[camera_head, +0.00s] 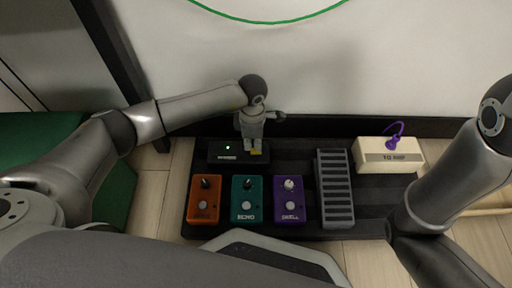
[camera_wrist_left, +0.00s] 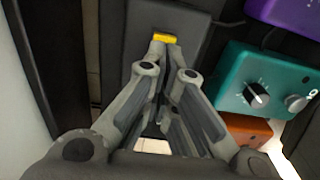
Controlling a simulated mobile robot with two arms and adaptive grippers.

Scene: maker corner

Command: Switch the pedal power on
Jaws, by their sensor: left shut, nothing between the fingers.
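The pedal power box (camera_head: 222,157) is a flat black box at the back left of the pedalboard, with a small lit green light (camera_head: 228,148) on its top. Its yellow switch (camera_head: 256,151) is at the right end of the box. The switch also shows in the left wrist view (camera_wrist_left: 164,38). My left gripper (camera_head: 255,146) points down over that end, shut and empty. Its fingertips (camera_wrist_left: 164,42) are right at the yellow switch; I cannot tell whether they touch it. The tips partly cover the switch. My right arm shows at the right, but its gripper is out of view.
An orange pedal (camera_head: 204,217), a teal ECHO pedal (camera_head: 244,213) and a purple SWELL pedal (camera_head: 289,214) stand in front of the box. A grey ribbed treadle (camera_head: 335,190) is to their right. A cream TO AMP box (camera_head: 389,167) with a purple cable stands back right. A wall is behind.

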